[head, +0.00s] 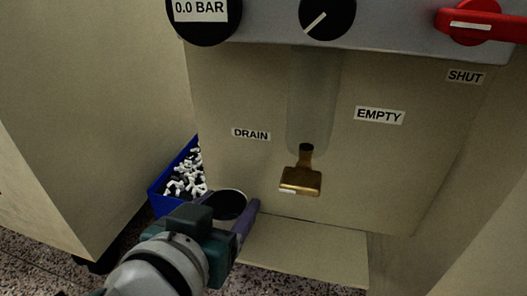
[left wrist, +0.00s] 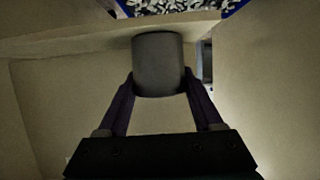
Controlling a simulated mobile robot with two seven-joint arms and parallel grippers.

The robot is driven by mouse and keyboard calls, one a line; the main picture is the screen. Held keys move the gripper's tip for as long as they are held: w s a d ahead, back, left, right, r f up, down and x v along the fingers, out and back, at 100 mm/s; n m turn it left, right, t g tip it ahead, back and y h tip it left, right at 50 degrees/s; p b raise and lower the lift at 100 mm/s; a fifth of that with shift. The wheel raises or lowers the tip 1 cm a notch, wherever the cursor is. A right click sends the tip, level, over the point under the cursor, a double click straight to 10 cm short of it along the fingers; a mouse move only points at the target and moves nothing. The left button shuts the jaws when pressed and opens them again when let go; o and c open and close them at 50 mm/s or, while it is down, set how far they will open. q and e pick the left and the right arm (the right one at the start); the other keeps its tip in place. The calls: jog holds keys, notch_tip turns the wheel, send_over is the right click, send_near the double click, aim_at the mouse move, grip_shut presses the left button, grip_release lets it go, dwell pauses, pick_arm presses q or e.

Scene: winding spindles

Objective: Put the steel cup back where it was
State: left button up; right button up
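The steel cup (head: 229,206) is a grey cylinder with a dark open mouth, at the lower left of the machine in the head view. It also shows in the left wrist view (left wrist: 158,66). My left gripper (head: 231,200) has its purple fingers against both sides of the cup, shut on it. The cup looks roughly upright, beside the left end of the beige shelf (head: 308,252). I cannot tell whether its bottom touches anything. My right gripper is not in view.
A blue bin (head: 159,200) with black and white pieces stands behind the cup at left. A brass drain valve (head: 301,181) hangs below a clear tube (head: 313,100) on the machine panel. The shelf under the valve is bare.

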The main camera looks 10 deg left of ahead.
pick_arm(q)
jog(key=shift+o, duration=2.1)
jog(key=shift+w+a, duration=0.1)
jog(key=shift+a, duration=0.05)
jog(key=shift+r, duration=0.1)
jog(key=shift+s+r+p, duration=0.2)
jog(key=shift+p, duration=0.1)
jog(key=p+v, duration=0.4)
jog(key=v, duration=0.7)
jog(key=s+a+f+n+g+y, duration=0.1)
jog(key=s+a+g+y, duration=0.3)
jog(key=a, duration=0.5)
jog(key=s+d+m+g+h, duration=0.2)
jog(key=s+g+h, duration=0.1)
jog(key=s+g, duration=0.3)
jog(key=shift+d+r+m+h, duration=0.2)
jog(key=shift+r+m+h, duration=0.1)
jog(key=shift+h, duration=0.1)
